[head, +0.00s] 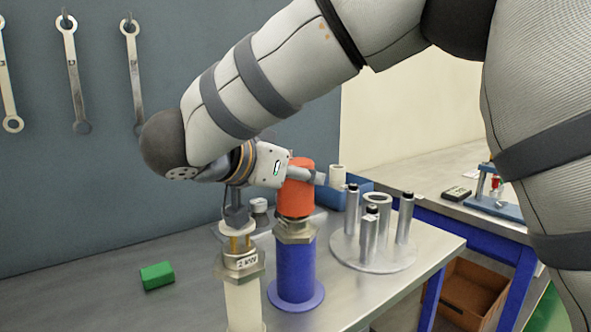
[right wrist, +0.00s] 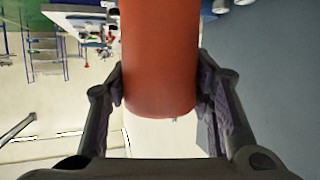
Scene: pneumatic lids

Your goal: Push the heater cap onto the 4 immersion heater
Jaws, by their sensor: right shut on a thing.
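The orange-red heater cap (head: 296,198) is upright between the fingers of my right gripper (head: 300,175). In the right wrist view the cap (right wrist: 160,60) fills the space between both fingers (right wrist: 160,88). In the head view its lower end is right at the metal hex collar (head: 296,232) of a heater standing in a blue holder (head: 295,270). I cannot tell how deep the cap sits on it, and I see no label on this heater. A second heater (head: 240,258), labelled 2 kW, stands front left in a cream holder (head: 244,305). My left gripper is out of view.
A round metal stand (head: 378,255) with several upright posts is right of the blue holder. A green block (head: 157,275) lies on the bench at left. A blue bin (head: 335,195) is behind. Wrenches (head: 70,75) hang on the wall. The bench's right edge is near the stand.

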